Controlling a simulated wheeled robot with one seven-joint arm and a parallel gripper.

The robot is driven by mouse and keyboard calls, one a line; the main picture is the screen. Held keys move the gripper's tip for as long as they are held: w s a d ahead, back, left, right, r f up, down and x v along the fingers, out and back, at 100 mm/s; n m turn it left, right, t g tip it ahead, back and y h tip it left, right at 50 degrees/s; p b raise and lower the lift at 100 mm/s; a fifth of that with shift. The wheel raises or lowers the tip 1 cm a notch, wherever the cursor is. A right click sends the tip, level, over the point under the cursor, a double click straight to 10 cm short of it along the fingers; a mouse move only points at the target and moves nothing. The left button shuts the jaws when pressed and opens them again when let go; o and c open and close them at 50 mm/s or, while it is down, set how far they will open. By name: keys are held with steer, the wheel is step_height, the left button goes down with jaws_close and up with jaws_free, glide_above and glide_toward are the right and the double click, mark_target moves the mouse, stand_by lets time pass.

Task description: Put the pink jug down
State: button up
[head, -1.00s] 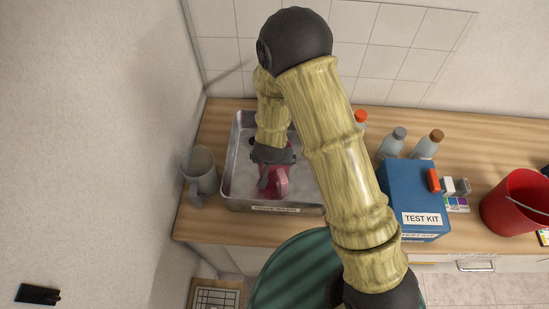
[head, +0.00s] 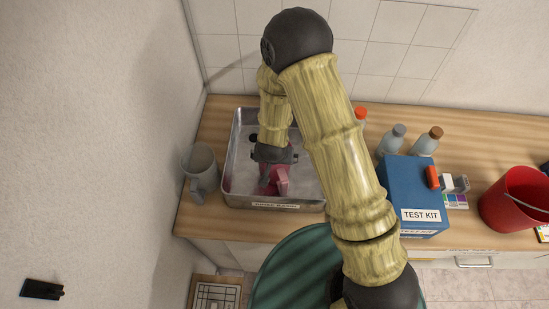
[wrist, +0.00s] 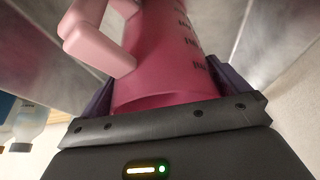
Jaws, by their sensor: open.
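The pink jug (head: 281,183) is inside the metal tray (head: 289,206), near its front wall. In the wrist view the jug (wrist: 165,50) fills the middle, with dark markings on its side and its pale pink handle (wrist: 97,40) at upper left. My gripper (head: 270,172) is over the jug, with its dark fingers on either side of the jug's body near the rim. The jaws are open, and I cannot tell whether a finger still touches the jug. The jug's base is hidden, so its contact with the tray floor is unclear.
A clear jug (head: 201,170) stands left of the tray, close to the wall. To the right are a blue test kit box (head: 408,188), bottles (head: 425,145) and a red bucket (head: 516,199). My arm hides the tray's right side.

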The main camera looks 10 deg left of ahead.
steer(key=v, duration=1.2)
steer(key=shift+p, duration=0.35)
steer(key=s+d+r+g, duration=0.1)
steer(key=s+d+r, duration=0.1)
steer(key=d+r, duration=0.4)
steer(key=s+d+r, duration=0.3)
steer(key=d+r, duration=0.3)
steer(key=d, duration=0.9)
steer(key=shift+r+g, duration=0.35)
steer(key=shift+g, duration=0.05)
steer(key=b+x, duration=0.2)
steer(key=s+b+x, duration=0.1)
steer(key=b+x, duration=0.1)
steer(key=shift+w+d+f+b, duration=0.1)
steer(key=shift+f+b, duration=0.25)
steer(key=shift+f, duration=0.05)
